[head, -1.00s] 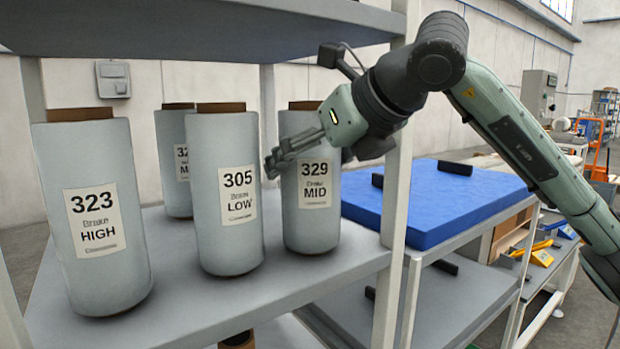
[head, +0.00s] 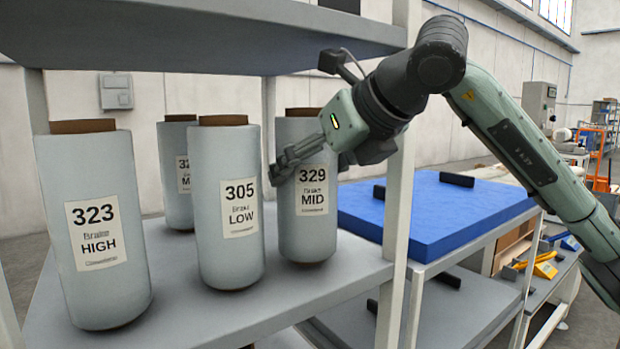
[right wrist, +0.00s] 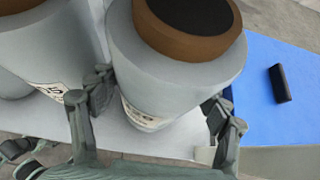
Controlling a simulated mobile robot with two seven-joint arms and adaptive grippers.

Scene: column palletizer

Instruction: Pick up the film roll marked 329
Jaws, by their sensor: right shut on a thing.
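The film roll marked 329 (head: 308,225) is a grey cylinder with a brown core, standing upright on the shelf (head: 230,310). My right gripper (head: 290,165) is at its upper part, just above the 329 label. In the right wrist view, the roll (right wrist: 175,75) sits between the two fingers of my right gripper (right wrist: 160,105), which is shut on it. The roll's far side is hidden. My left gripper is not in view.
Roll 305 (head: 226,255) stands close to the left of roll 329. Roll 323 (head: 90,270) is further left, and another roll (head: 176,205) stands behind. A shelf post (head: 397,220) and a blue-topped table (head: 450,210) are at the right. An upper shelf (head: 200,30) hangs overhead.

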